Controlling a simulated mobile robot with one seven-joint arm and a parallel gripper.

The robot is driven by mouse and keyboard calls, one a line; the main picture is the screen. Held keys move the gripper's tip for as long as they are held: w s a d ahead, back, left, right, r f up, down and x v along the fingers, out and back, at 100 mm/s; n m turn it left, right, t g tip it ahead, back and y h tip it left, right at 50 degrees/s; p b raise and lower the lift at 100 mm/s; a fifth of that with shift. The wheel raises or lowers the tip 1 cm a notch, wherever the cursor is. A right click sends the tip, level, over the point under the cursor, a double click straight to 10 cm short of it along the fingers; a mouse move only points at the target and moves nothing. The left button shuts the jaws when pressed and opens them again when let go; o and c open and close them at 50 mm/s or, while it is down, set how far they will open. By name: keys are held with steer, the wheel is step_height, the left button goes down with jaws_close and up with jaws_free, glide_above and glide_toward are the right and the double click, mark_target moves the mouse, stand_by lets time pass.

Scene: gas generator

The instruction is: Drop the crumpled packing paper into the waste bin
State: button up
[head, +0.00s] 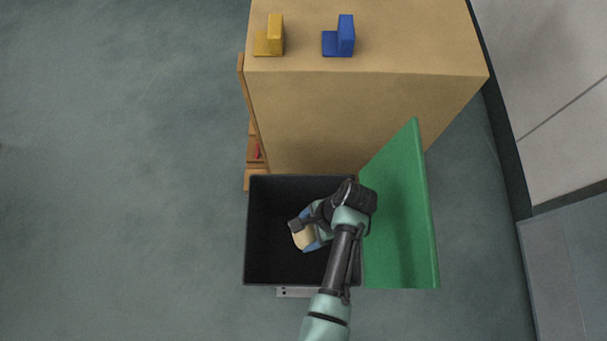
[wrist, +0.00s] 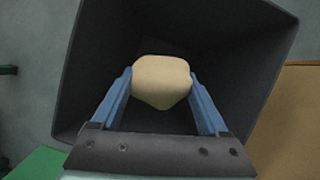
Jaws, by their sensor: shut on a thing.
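The crumpled packing paper (wrist: 161,82) is a tan, rounded lump between the two blue fingers of my gripper (wrist: 162,92). My gripper is shut on it. In the head view the paper (head: 303,236) shows beside my gripper (head: 305,229), over the opening of the waste bin. The waste bin (head: 262,178) is black and square with an open top. Its dark inner walls (wrist: 245,50) surround the paper in the wrist view. I cannot tell how deep the paper sits relative to the rim.
A green lid or panel (head: 405,215) stands open at the bin's right side. A large tan block (head: 370,100) stands behind the bin, with a yellow piece (head: 269,38) and a blue piece (head: 340,40) on top. Grey floor at the left is clear.

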steer(key=o, duration=1.2)
steer(key=p+v, duration=0.4)
steer(key=v, duration=0.9)
